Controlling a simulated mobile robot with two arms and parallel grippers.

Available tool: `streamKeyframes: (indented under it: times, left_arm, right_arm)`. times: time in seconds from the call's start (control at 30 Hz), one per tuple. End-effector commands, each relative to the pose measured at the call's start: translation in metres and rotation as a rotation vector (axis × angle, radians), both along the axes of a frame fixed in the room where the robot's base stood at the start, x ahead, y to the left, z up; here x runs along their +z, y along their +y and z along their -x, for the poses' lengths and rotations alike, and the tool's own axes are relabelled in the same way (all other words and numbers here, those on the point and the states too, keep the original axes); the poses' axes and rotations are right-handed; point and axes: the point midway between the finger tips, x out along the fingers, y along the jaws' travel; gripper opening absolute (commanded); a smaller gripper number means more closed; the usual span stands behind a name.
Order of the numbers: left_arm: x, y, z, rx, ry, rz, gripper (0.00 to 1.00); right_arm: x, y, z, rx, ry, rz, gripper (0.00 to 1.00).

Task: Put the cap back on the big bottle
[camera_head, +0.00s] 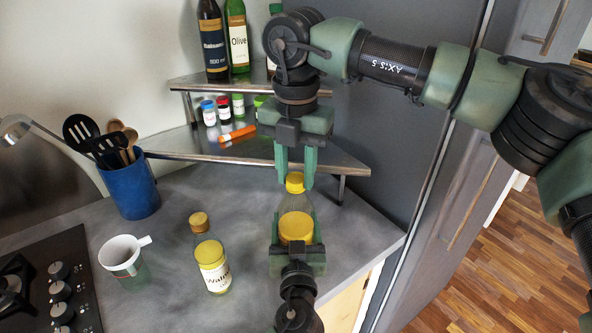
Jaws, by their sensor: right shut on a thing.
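The big bottle (297,203) is clear with yellow contents and stands upright near the counter's right edge. My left gripper (296,240) comes from below in the picture, with one finger along each side of the bottle's body, and looks shut on it. The yellow cap (295,180) is at the top of the bottle neck. My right gripper (296,175) points down from above and is shut on the cap, with a finger on each side. I cannot tell whether the cap is seated on the neck or just above it. My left gripper hides the bottle's lower part.
A smaller walnut bottle (214,276) with its own yellow cap stands to the left. A corner shelf (255,150) with bottles and small jars stands behind, close to my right gripper.

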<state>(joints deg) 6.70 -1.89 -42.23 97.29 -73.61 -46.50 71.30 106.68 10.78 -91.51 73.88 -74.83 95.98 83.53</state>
Motion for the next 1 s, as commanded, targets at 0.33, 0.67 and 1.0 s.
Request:
streamKeyframes:
  times: [0.33, 0.67, 1.0]
  left_arm:
    - [0.000, 0.000, 0.000, 0.001, 0.000, 0.002, 0.00]
    - [0.000, 0.000, 0.000, 0.001, 0.001, 0.001, 0.00]
    - [0.000, 0.000, 0.000, 0.001, 0.000, 0.001, 0.00]
  right_arm:
    - [0.000, -0.001, -0.001, -0.113, -0.002, 0.000, 0.55]
    - [0.002, 0.000, 0.000, -0.110, -0.002, 0.000, 0.55]
    - [0.041, 0.000, 0.000, -0.110, -0.002, -0.001, 0.55]
